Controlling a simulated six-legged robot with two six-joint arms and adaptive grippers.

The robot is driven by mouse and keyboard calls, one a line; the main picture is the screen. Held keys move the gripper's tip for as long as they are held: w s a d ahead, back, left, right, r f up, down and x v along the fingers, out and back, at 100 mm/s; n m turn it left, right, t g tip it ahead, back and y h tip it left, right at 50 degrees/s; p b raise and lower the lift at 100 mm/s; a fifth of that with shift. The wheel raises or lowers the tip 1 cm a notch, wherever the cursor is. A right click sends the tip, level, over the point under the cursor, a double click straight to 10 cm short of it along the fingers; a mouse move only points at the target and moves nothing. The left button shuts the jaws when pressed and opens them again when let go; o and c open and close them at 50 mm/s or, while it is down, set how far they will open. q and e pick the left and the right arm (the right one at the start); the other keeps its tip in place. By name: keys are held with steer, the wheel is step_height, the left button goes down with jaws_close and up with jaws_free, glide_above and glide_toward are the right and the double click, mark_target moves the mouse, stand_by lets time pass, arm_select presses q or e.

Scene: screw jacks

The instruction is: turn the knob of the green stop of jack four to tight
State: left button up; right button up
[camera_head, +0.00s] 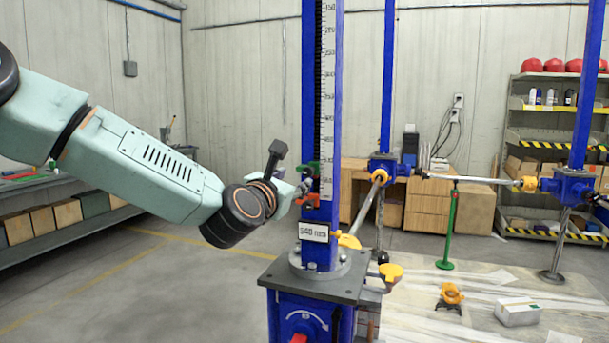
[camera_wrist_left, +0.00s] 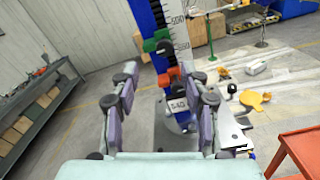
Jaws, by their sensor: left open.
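A blue jack column (camera_head: 336,100) with a white ruled scale stands upright on a grey-topped blue base in the head view. The green stop (camera_head: 313,167) sits on the column, with a red stop (camera_head: 309,199) below it. In the left wrist view the green stop (camera_wrist_left: 157,41) is beyond the fingers, above the red stop (camera_wrist_left: 168,76). My left gripper (camera_head: 292,178) is beside the column, close to the stops. In the left wrist view the left gripper (camera_wrist_left: 163,82) is open, with nothing between its fingers. The green stop's knob is not clear. My right gripper is out of view.
A white label plate (camera_head: 314,232) is on the lower column. Other blue jacks (camera_head: 387,80) stand behind and to the right, with rods and yellow parts. Shelves stand at left (camera_head: 60,235) and right (camera_head: 548,150). Open floor (camera_head: 170,290) lies left of the base.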

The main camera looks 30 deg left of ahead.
mark_target(306, 173)
arm_select(q)
steer(key=x, duration=0.4)
steer(key=d+p+x, duration=0.1)
steer(key=x, duration=0.1)
steer(key=shift+w+r, duration=0.1)
steer(key=shift+w, duration=0.25)
steer(key=shift+w+a, duration=0.15)
steer(key=shift+a, duration=0.35)
steer(key=shift+d+r, duration=0.1)
steer(key=shift+d, duration=0.35)
steer(key=shift+c, duration=0.3)
steer(key=shift+d, duration=0.1)
steer(key=shift+c, duration=0.8)
steer(key=shift+a, duration=0.35)
steer(key=c, duration=0.4)
steer(key=shift+d, duration=0.1)
jaws_close()
